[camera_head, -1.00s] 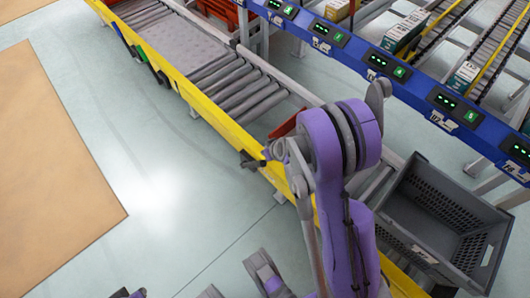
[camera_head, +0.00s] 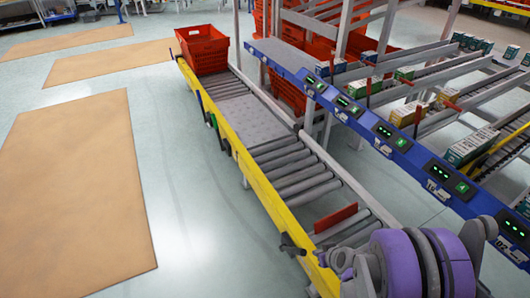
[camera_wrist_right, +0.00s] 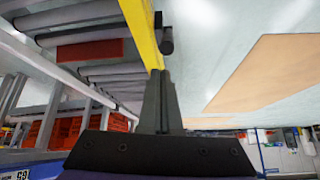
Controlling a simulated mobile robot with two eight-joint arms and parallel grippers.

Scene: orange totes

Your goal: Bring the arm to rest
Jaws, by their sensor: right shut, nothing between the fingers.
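My right arm (camera_head: 430,265) shows as purple and grey links at the bottom right of the head view, over the near end of the roller conveyor (camera_head: 280,165). My right gripper (camera_wrist_right: 161,74) is in the right wrist view with its dark fingers together and nothing between them. The fingers overlap the yellow rail (camera_wrist_right: 140,30) in that picture; I cannot tell how far apart they are. In the head view the gripper is hard to pick out among the dark parts by the rail. My left gripper is not in view.
A red tote (camera_head: 203,50) stands at the conveyor's far end. A red divider (camera_head: 335,218) lies across the rollers. A blue rack beam (camera_head: 355,110) with lit displays and boxes behind runs along the right. Open floor and a tan mat (camera_head: 85,190) lie left.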

